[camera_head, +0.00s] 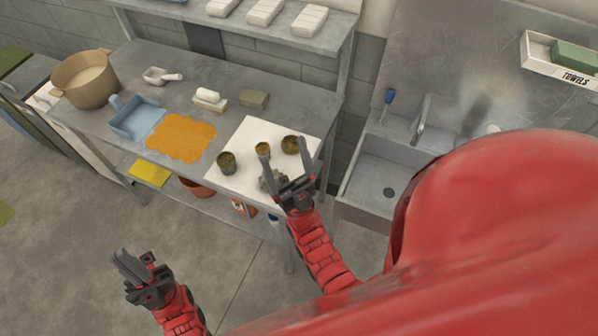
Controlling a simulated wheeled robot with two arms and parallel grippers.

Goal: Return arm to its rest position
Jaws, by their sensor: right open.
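My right gripper (284,153) is open, its two fingers spread over the white board (249,133) at the right end of the steel table. Several small dark olive-brown pots are on the board: one at the left (227,163), a smaller one in the middle (263,148) by a fingertip, and one at the right (290,145). Nothing is clearly held. A grey lumpy item (266,184) is partly hidden by this gripper. My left gripper (119,257) hangs over the floor in front of the table, away from objects; its finger gap is unclear.
On the table are a tan pot (84,80), blue dustpan (135,117), orange cloth (181,137), a white block (209,97) and a green sponge (254,99). A lower shelf holds a yellow item (150,173). A sink (385,184) stands right.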

